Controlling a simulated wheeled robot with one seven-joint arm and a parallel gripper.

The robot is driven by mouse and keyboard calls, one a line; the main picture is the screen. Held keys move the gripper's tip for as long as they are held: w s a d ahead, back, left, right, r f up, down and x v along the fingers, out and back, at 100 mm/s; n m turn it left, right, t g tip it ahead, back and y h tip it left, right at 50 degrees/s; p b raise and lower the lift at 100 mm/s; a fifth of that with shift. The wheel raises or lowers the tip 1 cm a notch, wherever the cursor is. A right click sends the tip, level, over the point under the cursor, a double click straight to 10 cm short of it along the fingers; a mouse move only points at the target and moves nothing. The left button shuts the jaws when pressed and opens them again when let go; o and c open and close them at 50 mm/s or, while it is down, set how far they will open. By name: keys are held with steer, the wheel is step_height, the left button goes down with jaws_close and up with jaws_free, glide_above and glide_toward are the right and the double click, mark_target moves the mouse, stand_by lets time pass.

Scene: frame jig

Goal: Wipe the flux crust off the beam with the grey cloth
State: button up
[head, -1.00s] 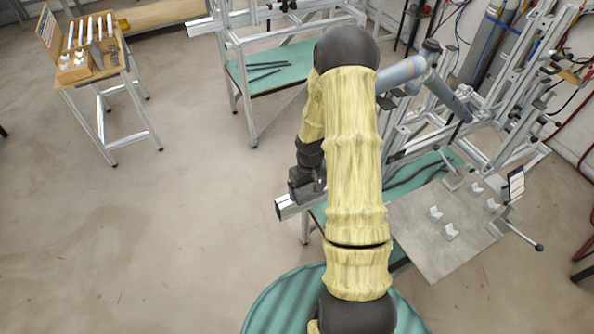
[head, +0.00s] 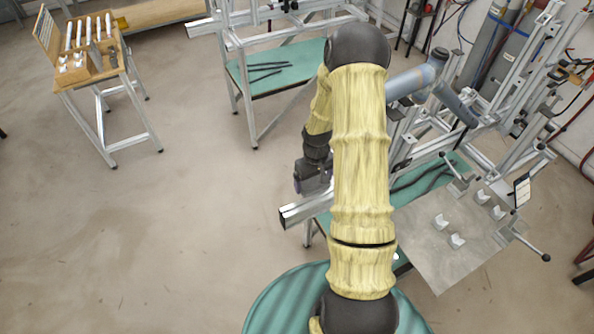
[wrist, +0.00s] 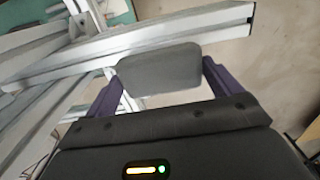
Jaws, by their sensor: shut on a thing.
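My gripper (wrist: 163,75) is shut on the grey cloth (wrist: 158,68), a folded pad held between two purple fingers in the wrist view. In the head view my gripper (head: 311,178) is just behind the near end of the silver beam (head: 292,215); the cloth cannot be made out there. The wrist view shows a metal beam (wrist: 190,28) running across just beyond the cloth. I cannot tell whether the cloth touches it. No flux crust can be made out, and my arm hides much of the beam in the head view.
A metal plate with small white blocks (head: 457,241) lies at right, near clamp handles. A frame with a green shelf (head: 290,62) stands behind. A small wooden-topped table (head: 97,72) stands at far left. The floor (head: 190,220) at left is clear. Gas cylinders (head: 503,45) stand at back right.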

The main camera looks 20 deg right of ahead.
steer(key=r, duration=0.1)
steer(key=s+r+p, duration=0.1)
steer(key=r, duration=0.1)
steer(key=shift+p, duration=0.3)
steer(key=shift+a+r+p, duration=0.15)
steer(key=shift+r+p, duration=0.35)
steer(key=shift+r, duration=0.15)
steer(key=shift+r+p, duration=0.75)
steer(key=shift+r, duration=0.25)
steer(key=shift+f, duration=0.1)
